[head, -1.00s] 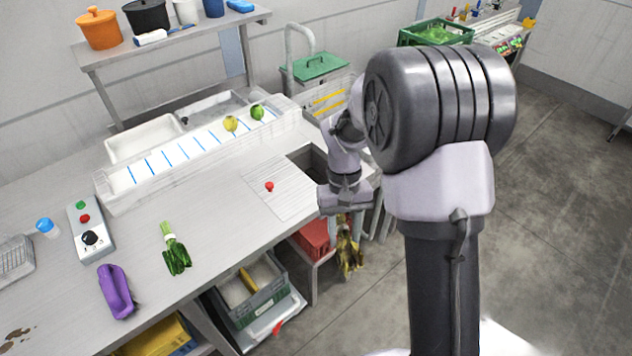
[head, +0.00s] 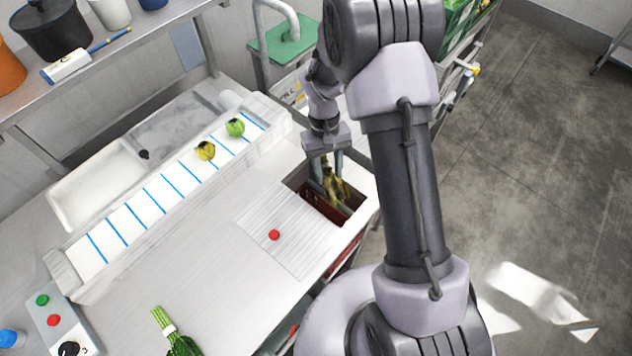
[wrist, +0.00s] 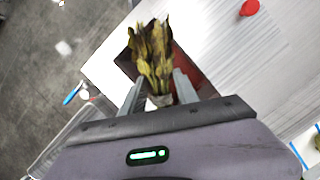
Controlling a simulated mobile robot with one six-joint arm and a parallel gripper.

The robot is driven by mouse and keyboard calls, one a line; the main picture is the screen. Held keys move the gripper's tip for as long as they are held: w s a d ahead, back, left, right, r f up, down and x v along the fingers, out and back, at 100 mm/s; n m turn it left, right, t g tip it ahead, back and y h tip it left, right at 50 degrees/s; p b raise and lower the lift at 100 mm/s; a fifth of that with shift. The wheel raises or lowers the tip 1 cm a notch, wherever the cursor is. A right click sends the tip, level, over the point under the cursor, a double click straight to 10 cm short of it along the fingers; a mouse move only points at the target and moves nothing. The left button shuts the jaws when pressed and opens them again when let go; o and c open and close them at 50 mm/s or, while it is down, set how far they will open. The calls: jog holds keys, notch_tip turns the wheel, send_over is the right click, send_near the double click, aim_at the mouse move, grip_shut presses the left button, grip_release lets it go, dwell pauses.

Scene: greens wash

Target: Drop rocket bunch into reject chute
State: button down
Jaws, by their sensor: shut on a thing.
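My gripper (head: 329,165) is shut on a wilted, yellow-brown rocket bunch (head: 338,187). The bunch hangs leaves down over the reject chute (head: 346,217), a dark rectangular opening with reddish inside at the counter's right end. In the wrist view the bunch (wrist: 152,55) points away from my gripper (wrist: 160,92), its pale stem end between the fingers. The leaves cover much of the opening (wrist: 192,68) there. I cannot tell how far the leaf tips reach into it.
A red knob-like thing (head: 274,235) sits on the ribbed drainboard left of the chute. A clear-walled conveyor (head: 150,205) carries a yellowish and a green item. A green leafy bunch (head: 172,335) lies at the front. A green-topped stand (head: 283,40) is behind.

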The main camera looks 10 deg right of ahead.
jog(key=shift+s+f+b, duration=0.15)
jog(key=shift+f+b, duration=0.15)
jog(key=shift+f, duration=0.15)
jog(key=b+x, duration=0.2)
jog(key=x, duration=0.1)
jog(key=w+b+x, duration=0.1)
jog(key=shift+s+f+b, duration=0.15)
jog(key=shift+f+b, duration=0.25)
jog(key=shift+f, duration=0.15)
jog(key=c, duration=0.8)
grip_release()
jog(key=shift+c, duration=0.2)
jog(key=p+v, duration=0.5)
jog(key=v, duration=1.2)
jog(key=shift+r, duration=0.25)
